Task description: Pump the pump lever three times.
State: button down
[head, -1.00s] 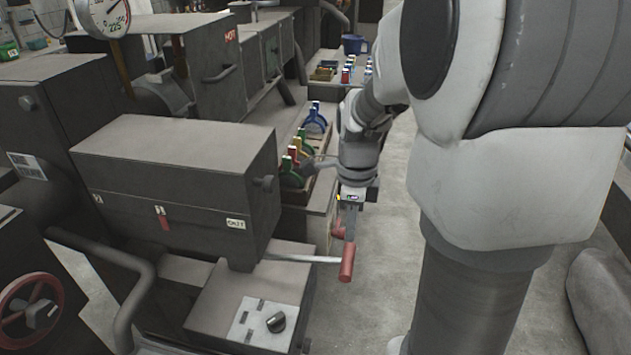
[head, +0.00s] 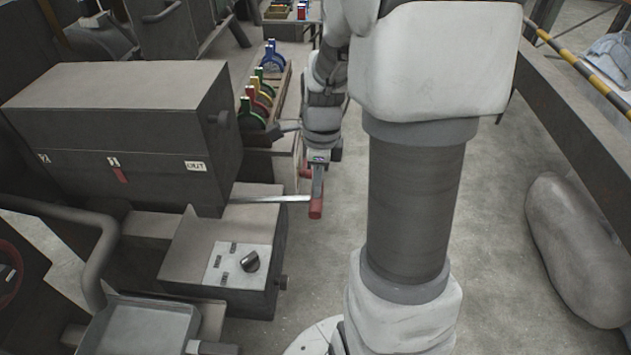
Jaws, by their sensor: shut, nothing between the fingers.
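The pump lever (head: 268,199) is a pale metal bar with a red grip (head: 316,207) at its end. It sticks out to the right, roughly level, from between the large grey box and the lower block of the machine. My gripper (head: 317,191) points down right at the red grip, with its fingers together and nothing visible between them. The fingertips overlap the top of the red grip in the picture; I cannot tell whether they touch it.
A grey machine box (head: 125,125) with small labels stands left of the lever. Below it is a block with a black knob (head: 250,261). Coloured levers (head: 258,100) stand behind. A grey rounded sack-like object (head: 575,250) lies at the right. Floor is clear between.

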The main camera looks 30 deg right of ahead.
notch_tip(320, 180, down, 11)
jog(key=s+t+y+b, duration=0.1)
jog(key=b, duration=0.5)
jog(key=shift+d+y, duration=0.3)
jog(key=shift+d, duration=0.05)
jog(key=shift+s+f, duration=0.1)
jog(key=d+p+v, duration=0.2)
jog(key=p+v, duration=0.4)
jog(key=v, duration=0.9)
jog(key=shift+s+f, duration=0.2)
jog(key=shift+s, duration=0.2)
jog(key=shift+a, duration=0.1)
